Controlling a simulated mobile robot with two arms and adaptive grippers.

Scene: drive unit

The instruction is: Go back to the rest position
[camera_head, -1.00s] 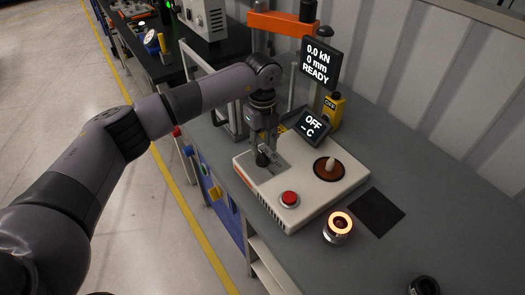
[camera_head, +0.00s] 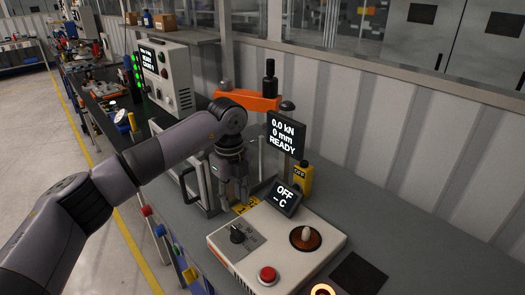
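My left gripper (camera_head: 234,200) points down behind the white heater unit (camera_head: 322,242), apart from its black knob (camera_head: 237,234). Its two fingers stand apart with nothing seen between them, so it looks open. The heater has a red button (camera_head: 267,275) and a round brown plate with a pale peg (camera_head: 305,237). Its small display (camera_head: 285,198) reads "OFF" and "– C". My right gripper is not in view.
A press with an orange arm (camera_head: 247,99) and a display (camera_head: 285,133) reading "0.0 kN 0 mm READY" stands behind my gripper. A yellow box (camera_head: 303,178) is beside it. A glowing ring (camera_head: 322,290) is cut off at the bottom edge, near a dark mat (camera_head: 358,273).

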